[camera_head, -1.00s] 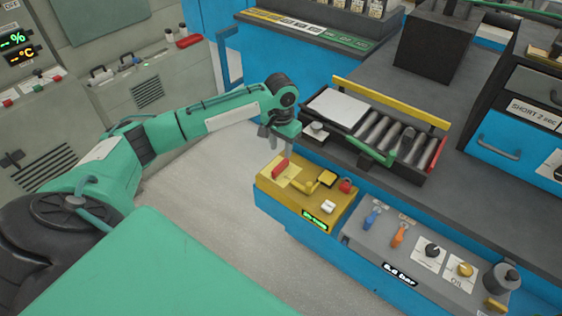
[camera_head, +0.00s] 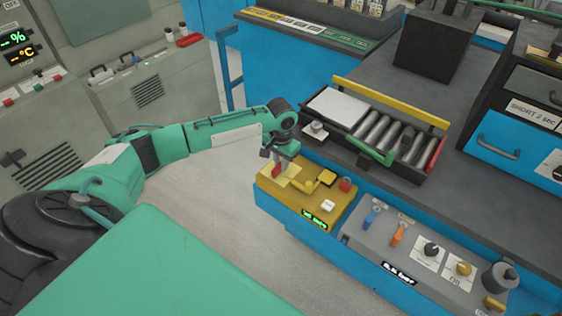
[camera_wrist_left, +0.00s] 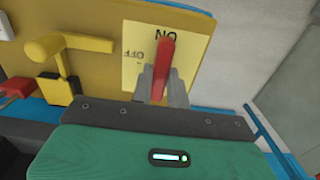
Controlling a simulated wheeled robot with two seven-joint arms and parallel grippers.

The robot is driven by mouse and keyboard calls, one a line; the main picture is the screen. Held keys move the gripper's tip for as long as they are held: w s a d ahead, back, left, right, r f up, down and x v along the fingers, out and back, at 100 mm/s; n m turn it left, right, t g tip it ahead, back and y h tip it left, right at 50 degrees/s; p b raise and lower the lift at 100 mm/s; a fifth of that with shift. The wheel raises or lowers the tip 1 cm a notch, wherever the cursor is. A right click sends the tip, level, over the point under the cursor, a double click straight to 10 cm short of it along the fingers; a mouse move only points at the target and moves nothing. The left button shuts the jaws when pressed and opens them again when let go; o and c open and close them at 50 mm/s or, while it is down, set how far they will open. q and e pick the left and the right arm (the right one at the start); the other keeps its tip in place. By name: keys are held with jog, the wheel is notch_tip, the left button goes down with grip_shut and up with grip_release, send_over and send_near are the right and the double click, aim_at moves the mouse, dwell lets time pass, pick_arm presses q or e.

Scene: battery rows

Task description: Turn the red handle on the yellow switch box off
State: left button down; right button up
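The yellow switch box (camera_head: 305,195) stands at the front left of the blue bench. Its red handle (camera_head: 277,172) is partly hidden by my left gripper (camera_head: 277,161) in the head view. In the left wrist view the red handle (camera_wrist_left: 164,62) stands between the two grey fingertips of my left gripper (camera_wrist_left: 161,80), which sit close against both sides of it. The handle's far end points to the upside-down ON mark on the pale label (camera_wrist_left: 137,72). The OFF mark lies to its left. My right gripper is not in view.
On the same box are a yellow lever (camera_head: 303,186), a red knob (camera_head: 345,185) and a white switch (camera_head: 328,205). A grey panel (camera_head: 410,235) with blue and orange levers is to the right. A roller tray (camera_head: 375,130) is behind. Open floor lies left of the bench.

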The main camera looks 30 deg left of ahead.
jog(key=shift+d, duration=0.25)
pick_arm(q)
jog(key=shift+r+p, duration=0.15)
jog(key=shift+p, duration=0.35)
jog(key=shift+r+n+p, duration=0.1)
jog(key=shift+n+p, duration=0.3)
jog(key=shift+r+n+p, duration=0.1)
jog(key=shift+n+p, duration=0.2)
jog(key=shift+p, duration=0.3)
jog(key=n+p, duration=1.1)
jog(key=p, duration=0.5)
jog(key=n+p, duration=0.2)
jog(key=n, duration=0.1)
jog(key=shift+n+p, duration=0.3)
jog(key=shift+p, duration=0.1)
jog(key=shift+w+f+n+p, duration=0.1)
jog(key=shift+f+n+p, duration=0.15)
jog(key=shift+n+p, duration=0.6)
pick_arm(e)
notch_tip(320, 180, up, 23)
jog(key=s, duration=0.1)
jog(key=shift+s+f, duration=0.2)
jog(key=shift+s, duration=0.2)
pick_arm(q)
jog(key=shift+a+n, duration=0.1)
jog(key=shift+n, duration=0.25)
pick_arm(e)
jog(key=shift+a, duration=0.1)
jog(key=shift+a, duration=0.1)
